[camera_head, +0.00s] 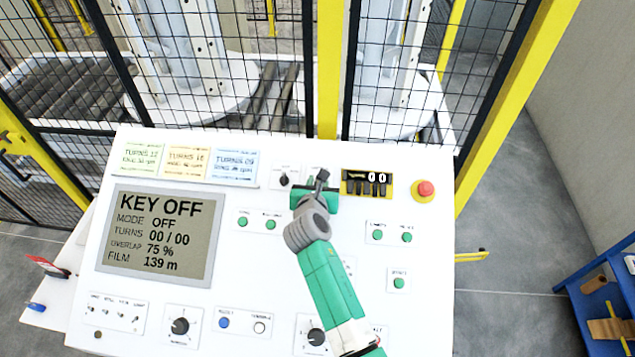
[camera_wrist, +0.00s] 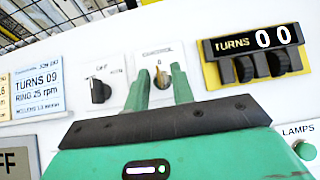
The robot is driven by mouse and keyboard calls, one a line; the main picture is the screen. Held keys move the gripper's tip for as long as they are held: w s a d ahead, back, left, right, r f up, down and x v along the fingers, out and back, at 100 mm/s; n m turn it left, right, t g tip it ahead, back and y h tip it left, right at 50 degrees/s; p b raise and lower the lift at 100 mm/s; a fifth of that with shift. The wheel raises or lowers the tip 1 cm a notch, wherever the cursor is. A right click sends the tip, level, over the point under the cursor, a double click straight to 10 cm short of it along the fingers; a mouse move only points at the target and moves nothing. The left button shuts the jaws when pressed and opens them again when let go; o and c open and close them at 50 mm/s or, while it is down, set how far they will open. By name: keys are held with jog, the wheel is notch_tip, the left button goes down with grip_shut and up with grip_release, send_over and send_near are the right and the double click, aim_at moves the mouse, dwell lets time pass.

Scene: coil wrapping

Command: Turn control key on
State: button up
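A white control panel (camera_head: 250,290) stands in front of me, and its screen (camera_head: 160,235) reads KEY OFF, MODE OFF, TURNS 00 / 00. In the wrist view a small switch with a yellowish centre (camera_wrist: 162,79), which looks like the control key, shows between my fingertips. In the head view my gripper (camera_head: 315,197) is at the panel's upper middle and hides the switch.
Left of the key is a black selector knob (camera_wrist: 99,91). Right of it is the TURNS counter (camera_wrist: 252,55), reading 00. A red emergency button (camera_head: 425,190) sits at the panel's upper right. A mesh fence (camera_head: 230,70) with yellow posts stands behind the panel.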

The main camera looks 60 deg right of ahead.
grip_shut()
